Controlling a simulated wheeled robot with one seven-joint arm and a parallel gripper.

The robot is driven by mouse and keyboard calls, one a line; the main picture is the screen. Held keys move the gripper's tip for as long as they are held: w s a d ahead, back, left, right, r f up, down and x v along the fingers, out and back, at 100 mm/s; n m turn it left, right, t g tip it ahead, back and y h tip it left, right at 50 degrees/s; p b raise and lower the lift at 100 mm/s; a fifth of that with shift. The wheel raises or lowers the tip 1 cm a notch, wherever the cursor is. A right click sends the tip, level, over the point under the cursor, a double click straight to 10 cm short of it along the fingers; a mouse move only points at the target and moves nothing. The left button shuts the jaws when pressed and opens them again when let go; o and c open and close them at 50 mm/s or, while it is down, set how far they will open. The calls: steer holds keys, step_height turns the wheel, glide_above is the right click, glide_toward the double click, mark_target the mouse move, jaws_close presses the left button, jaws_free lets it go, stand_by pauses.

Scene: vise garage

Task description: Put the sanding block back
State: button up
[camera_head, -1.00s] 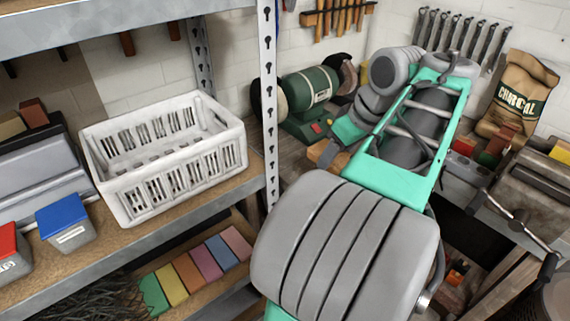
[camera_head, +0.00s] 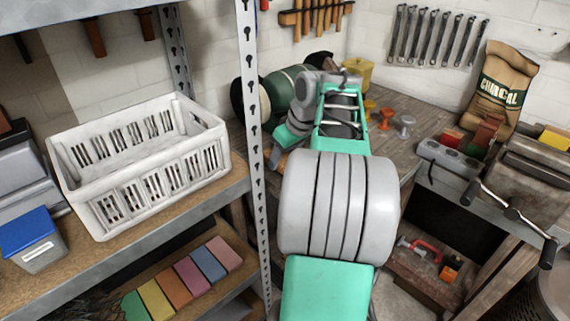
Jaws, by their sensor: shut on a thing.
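My gripper (camera_head: 271,147) is only partly in view, at the far end of my arm beside the post and in front of the green bench grinder. Its fingertips are mostly hidden by my arm. A small tan, wood-coloured piece (camera_head: 282,161) shows at the gripper, in line with the sanding block held there; most of it is hidden. I cannot make out its full shape or whether it touches the bench.
A metal shelf post (camera_head: 252,140) stands close left of my arm. The shelf holds a white crate (camera_head: 140,190) and a blue-lidded bin (camera_head: 35,240); coloured blocks (camera_head: 190,275) lie below. The workbench (camera_head: 400,150) carries a green grinder (camera_head: 285,85), charcoal bag (camera_head: 500,85) and vise (camera_head: 530,190).

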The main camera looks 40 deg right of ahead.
steer(key=shift+f, duration=0.85)
steer(key=shift+f, duration=0.2)
steer(key=o, duration=1.3)
steer(key=shift+s, duration=0.1)
steer(key=shift+r, duration=0.25)
steer(key=p+v, duration=0.3)
steer(key=v, duration=0.9)
steer(key=shift+p, duration=0.35)
